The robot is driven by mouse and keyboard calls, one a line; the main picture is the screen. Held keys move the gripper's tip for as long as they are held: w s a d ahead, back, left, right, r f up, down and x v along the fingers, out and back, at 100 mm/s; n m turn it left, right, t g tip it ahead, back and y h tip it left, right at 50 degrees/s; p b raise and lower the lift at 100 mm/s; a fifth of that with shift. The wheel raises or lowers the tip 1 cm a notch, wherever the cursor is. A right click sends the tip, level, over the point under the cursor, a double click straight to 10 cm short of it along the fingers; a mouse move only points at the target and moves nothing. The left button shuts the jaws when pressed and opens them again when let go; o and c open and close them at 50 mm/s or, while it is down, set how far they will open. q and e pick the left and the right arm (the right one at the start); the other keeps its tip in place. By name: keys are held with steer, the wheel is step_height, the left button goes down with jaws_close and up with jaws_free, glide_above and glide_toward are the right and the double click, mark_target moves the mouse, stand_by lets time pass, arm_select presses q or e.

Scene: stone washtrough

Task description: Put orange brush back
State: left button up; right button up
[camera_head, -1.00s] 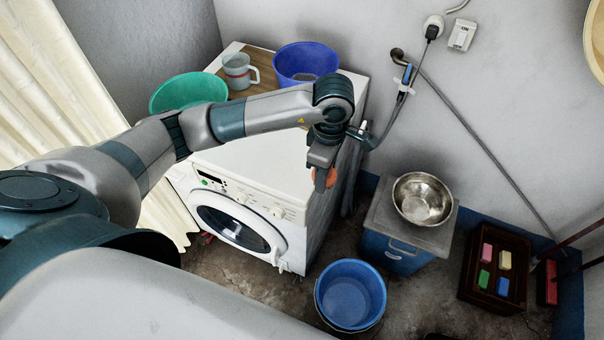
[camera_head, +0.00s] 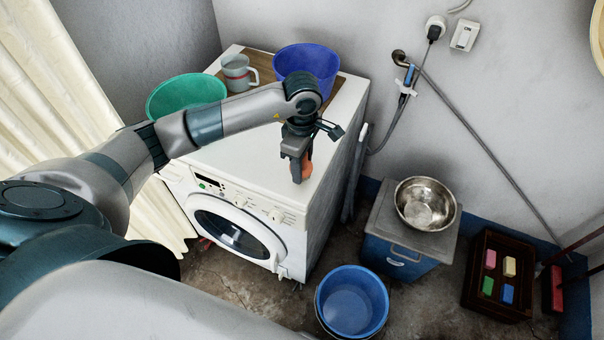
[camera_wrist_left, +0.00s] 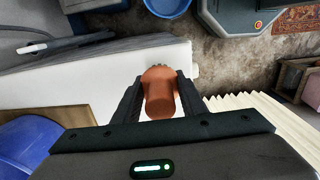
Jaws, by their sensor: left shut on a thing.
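The orange brush (camera_head: 307,168) is a rounded orange piece held between the fingers of my left gripper (camera_head: 299,172), above the front right part of the white washing machine's top. In the left wrist view the brush (camera_wrist_left: 159,92) sits between the two dark fingers of my left gripper (camera_wrist_left: 159,100), with dark bristles just showing at its far end. Most of the brush is hidden by the fingers in the head view. I cannot tell whether it touches the machine top. My right gripper is not in view.
The washing machine (camera_head: 232,160) carries a green basin (camera_head: 187,94), a grey mug (camera_head: 238,72) and a purple-blue basin (camera_head: 306,62). A steel bowl (camera_head: 425,203) stands on a blue box at the right. A blue bucket (camera_head: 352,300) and a dark crate (camera_head: 478,287) with several coloured blocks stand on the floor.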

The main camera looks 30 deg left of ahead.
arm_select(q)
steer(key=shift+f+b, duration=0.6)
steer(key=shift+f, duration=1.25)
steer(key=shift+f, duration=0.15)
steer(key=o, duration=1.1)
steer(key=shift+c, duration=0.2)
steer(key=shift+r, duration=0.5)
step_height(320, 180, up, 11)
steer(key=p, duration=0.4)
steer(key=shift+r+p, duration=0.15)
steer(key=shift+p, duration=0.25)
